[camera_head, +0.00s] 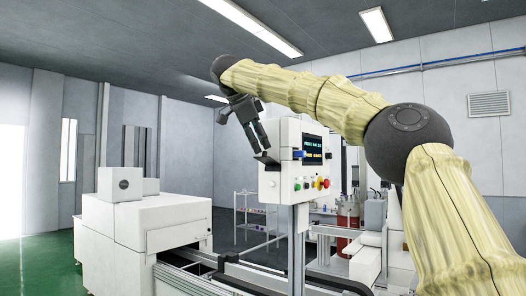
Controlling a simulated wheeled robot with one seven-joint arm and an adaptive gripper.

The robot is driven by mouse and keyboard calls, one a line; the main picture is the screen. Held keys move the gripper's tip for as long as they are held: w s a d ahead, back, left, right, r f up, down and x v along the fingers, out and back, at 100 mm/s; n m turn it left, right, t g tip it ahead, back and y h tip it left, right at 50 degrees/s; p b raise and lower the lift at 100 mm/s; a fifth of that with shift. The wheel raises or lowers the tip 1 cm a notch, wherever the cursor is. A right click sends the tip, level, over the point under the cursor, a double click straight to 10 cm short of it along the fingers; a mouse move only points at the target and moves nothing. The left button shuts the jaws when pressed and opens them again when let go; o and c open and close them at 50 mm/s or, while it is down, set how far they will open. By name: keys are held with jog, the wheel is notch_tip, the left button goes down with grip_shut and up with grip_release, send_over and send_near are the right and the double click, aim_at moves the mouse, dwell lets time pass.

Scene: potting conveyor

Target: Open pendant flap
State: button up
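The pendant (286,174) is a white box on a post, with a dark screen showing yellow and green text and coloured buttons below it. A small blue part (298,154) sits at the left edge of the screen. I cannot make out for certain which part is the flap. My gripper (266,158) points down at the pendant's upper left side, its dark fingers overlapping that edge in the picture. I cannot tell whether they touch it, or whether they are apart or closed. No held thing shows.
A white machine housing (170,235) stands at the left beside a conveyor (222,272) running below the pendant. A wire shelf (250,212) stands behind. A red container (347,208) and other equipment stand right of the pendant. Green floor is open at far left.

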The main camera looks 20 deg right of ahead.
jog(key=v, duration=0.8)
jog(key=shift+s+a+r, duration=0.2)
jog(key=shift+s+a, duration=0.05)
jog(key=shift+s, duration=0.15)
jog(key=shift+s+a+r, duration=0.1)
jog(key=shift+s+r, duration=0.05)
jog(key=shift+s, duration=0.05)
